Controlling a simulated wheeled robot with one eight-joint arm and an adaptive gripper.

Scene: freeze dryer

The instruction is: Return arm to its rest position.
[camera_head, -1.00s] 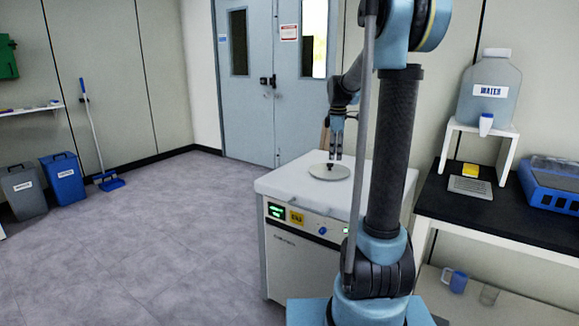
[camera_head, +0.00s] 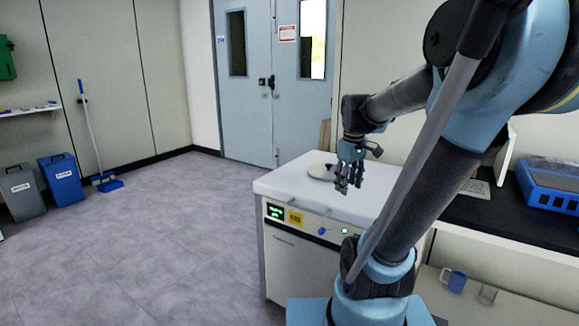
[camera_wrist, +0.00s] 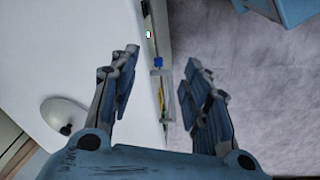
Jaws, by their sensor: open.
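My gripper (camera_head: 348,178) hangs above the top of the white freeze dryer (camera_head: 283,185), toward its right side in the head view. Its fingers are apart and nothing is between them. In the wrist view my gripper (camera_wrist: 160,90) shows both fingers spread, with the dryer's front edge and the floor below. The round lid (camera_head: 321,171) with a dark knob lies on the dryer's top, behind and left of my gripper and apart from it. The lid also shows in the wrist view (camera_wrist: 62,122) at the left.
A black-topped bench (camera_head: 470,222) with a blue tray (camera_head: 550,184) stands at the right. A blue mug (camera_head: 455,281) is on the lower shelf. Bins (camera_head: 63,180) and a broom (camera_head: 93,135) stand at the far left. The floor (camera_head: 140,245) at left is clear.

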